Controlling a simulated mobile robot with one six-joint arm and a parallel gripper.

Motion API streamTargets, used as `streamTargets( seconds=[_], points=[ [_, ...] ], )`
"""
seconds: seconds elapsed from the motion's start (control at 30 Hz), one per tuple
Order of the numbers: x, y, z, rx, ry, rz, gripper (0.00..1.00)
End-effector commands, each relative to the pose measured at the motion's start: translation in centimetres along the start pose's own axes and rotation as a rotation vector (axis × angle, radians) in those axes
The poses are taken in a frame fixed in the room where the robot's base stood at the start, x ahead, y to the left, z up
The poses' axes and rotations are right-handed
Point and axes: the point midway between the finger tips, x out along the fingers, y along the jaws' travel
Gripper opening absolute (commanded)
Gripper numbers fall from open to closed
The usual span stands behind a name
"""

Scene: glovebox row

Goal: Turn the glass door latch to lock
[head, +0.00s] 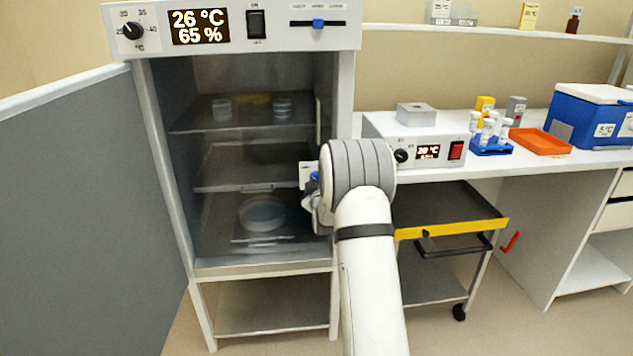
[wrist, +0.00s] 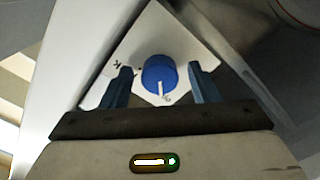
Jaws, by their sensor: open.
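The glass door latch is a round blue knob (wrist: 159,75) with a white pointer line, on a white plate (wrist: 185,42) with small dark marks. In the wrist view the pointer is toward the bottom of the picture, near a mark. My gripper (wrist: 160,82) is open, with one blue finger on each side of the knob and gaps visible. In the head view the knob (head: 314,176) shows only partly beside my arm, which hides most of the plate. The glass door (head: 235,165) appears closed across the incubator front.
The incubator (head: 345,85) holds dishes on its shelves behind the glass. A grey outer door (head: 85,200) stands open at left. A yellow-edged cart (head: 470,227) and a bench with a white heater box (head: 428,140) are to the right of my arm.

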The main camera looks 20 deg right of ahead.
Motion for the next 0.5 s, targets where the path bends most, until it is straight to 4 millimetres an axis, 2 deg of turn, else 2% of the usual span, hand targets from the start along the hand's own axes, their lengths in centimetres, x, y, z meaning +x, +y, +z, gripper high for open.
streamTargets(
  seconds=[0.1,0.5],
  points=[
    [-0.02,-0.01,-0.04,0.0,0.0,0.0,0.54],
    [-0.04,-0.04,-0.09,0.0,0.001,0.0,0.22]
  ],
)
